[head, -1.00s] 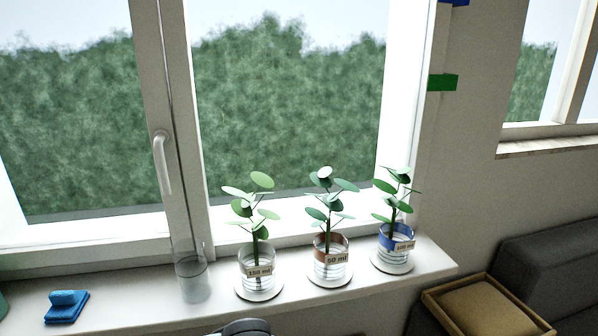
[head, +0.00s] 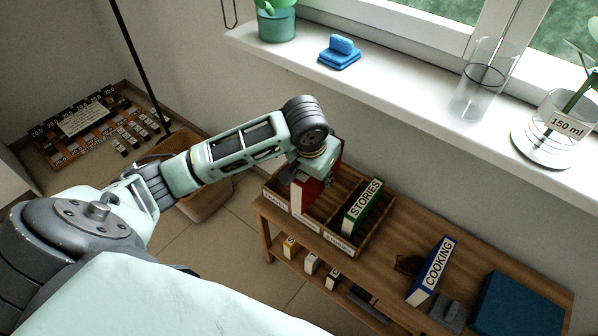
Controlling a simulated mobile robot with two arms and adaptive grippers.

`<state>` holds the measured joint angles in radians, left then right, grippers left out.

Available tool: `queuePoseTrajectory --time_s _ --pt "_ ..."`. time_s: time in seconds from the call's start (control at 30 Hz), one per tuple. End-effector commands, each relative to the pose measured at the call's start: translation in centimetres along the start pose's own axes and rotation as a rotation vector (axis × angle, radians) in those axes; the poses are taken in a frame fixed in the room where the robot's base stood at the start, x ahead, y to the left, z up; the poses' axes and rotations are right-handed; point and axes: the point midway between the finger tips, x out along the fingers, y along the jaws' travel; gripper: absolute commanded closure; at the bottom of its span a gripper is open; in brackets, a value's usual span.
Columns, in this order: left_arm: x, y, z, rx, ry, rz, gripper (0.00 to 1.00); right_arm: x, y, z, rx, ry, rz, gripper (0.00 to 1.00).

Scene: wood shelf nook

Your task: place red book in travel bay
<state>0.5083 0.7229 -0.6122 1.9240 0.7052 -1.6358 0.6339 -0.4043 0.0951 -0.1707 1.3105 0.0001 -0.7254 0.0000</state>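A red book (head: 312,194) with a white spine stands upright at the wooden divided organizer (head: 352,250) on the bench. My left gripper (head: 306,172) comes down over the book from above, and its fingers appear closed on it; the wrist partly hides the contact. The book is over or inside the organizer's left part. I cannot tell whether it touches the bottom. The organizer's front labels are too small to read surely. A green book marked STORIES (head: 362,207) stands in the right part. My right gripper is not in view.
A blue COOKING book (head: 431,271), a grey object (head: 447,312) and a dark blue box (head: 519,305) are on the bench to the right. Small items sit on the lower shelf. The window sill (head: 410,115) holds a green pot (head: 277,24), a blue object (head: 340,52) and glasses.

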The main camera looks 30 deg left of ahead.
Motion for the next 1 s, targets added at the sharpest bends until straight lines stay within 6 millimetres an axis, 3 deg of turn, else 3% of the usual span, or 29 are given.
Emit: queuePoseTrajectory --time_s 0.03,0.2,0.47,0.67,1.0 --pt "2.8 -0.7 -0.1 -0.001 0.002 0.005 1.0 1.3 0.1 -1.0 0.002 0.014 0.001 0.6" --pt "6.3 -2.5 -1.0 0.012 0.002 0.017 1.0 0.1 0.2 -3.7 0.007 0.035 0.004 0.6" --pt "8.3 -4.1 -1.8 0.02 0.003 0.026 1.0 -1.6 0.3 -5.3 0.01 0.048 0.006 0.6" --pt "10.9 -6.9 -3.0 0.017 0.002 0.024 1.0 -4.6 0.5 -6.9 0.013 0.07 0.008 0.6" --pt "15.6 -11.6 -5.4 0.018 0.002 0.025 1.0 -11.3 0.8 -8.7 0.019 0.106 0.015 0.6"
